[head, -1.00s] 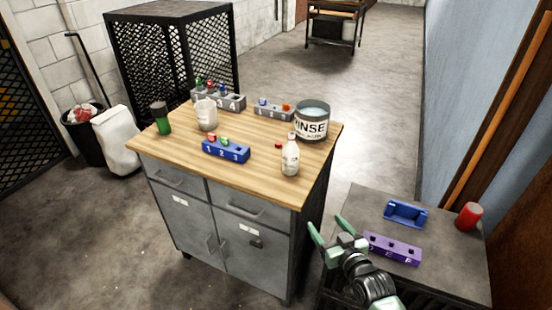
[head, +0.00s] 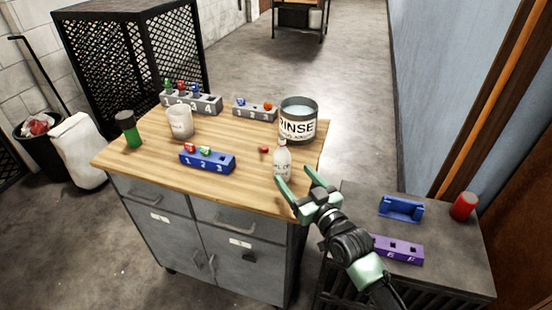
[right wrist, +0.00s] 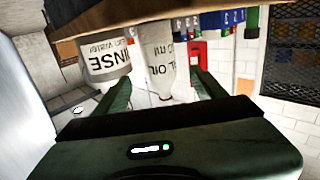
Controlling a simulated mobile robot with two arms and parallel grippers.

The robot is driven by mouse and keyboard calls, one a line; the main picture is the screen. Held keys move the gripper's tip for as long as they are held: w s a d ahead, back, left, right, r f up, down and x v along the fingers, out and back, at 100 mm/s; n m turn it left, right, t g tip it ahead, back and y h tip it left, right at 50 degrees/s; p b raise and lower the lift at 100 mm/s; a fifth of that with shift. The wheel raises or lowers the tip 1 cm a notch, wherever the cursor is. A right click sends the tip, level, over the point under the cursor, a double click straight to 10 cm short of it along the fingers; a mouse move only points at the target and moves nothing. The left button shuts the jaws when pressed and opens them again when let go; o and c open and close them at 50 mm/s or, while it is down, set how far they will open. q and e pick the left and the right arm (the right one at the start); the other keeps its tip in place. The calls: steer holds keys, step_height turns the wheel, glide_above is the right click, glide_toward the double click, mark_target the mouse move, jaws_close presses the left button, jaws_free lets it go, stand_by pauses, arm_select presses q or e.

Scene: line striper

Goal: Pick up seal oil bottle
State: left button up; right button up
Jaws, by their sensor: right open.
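The seal oil bottle (head: 282,160) is a small white bottle with a narrow neck, upright near the right front corner of the wooden cabinet top (head: 240,191). In the right wrist view, which is upside down, the bottle (right wrist: 158,52) shows part of its label, "L OIL", and lies between the two fingers. My right gripper (head: 294,178) is open and empty, with its fingertips at the bottle's lower right in the head view. I cannot tell whether a finger touches it. My left gripper is not in view.
A rinse tub (head: 298,128) stands close behind the bottle, and a small red cap (head: 264,149) lies left of it. A blue numbered rack (head: 208,163) and white cup (head: 179,122) are further left. A low side table (head: 452,238) holds a purple rack (head: 398,249) and red cylinder (head: 463,206).

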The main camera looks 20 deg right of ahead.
mark_target(286, 167)
steer(key=shift+w+a+r, duration=0.1)
steer(key=shift+w, duration=0.4)
steer(key=shift+w+a, duration=0.1)
steer(key=shift+w, duration=0.6)
steer(key=w, duration=0.2)
steer(key=w+p, duration=0.1)
steer(key=shift+w+a+f, duration=0.3)
steer(key=shift+a, duration=0.1)
steer(key=shift+w, duration=0.2)
steer(key=shift+c, duration=0.9)
jaws_close()
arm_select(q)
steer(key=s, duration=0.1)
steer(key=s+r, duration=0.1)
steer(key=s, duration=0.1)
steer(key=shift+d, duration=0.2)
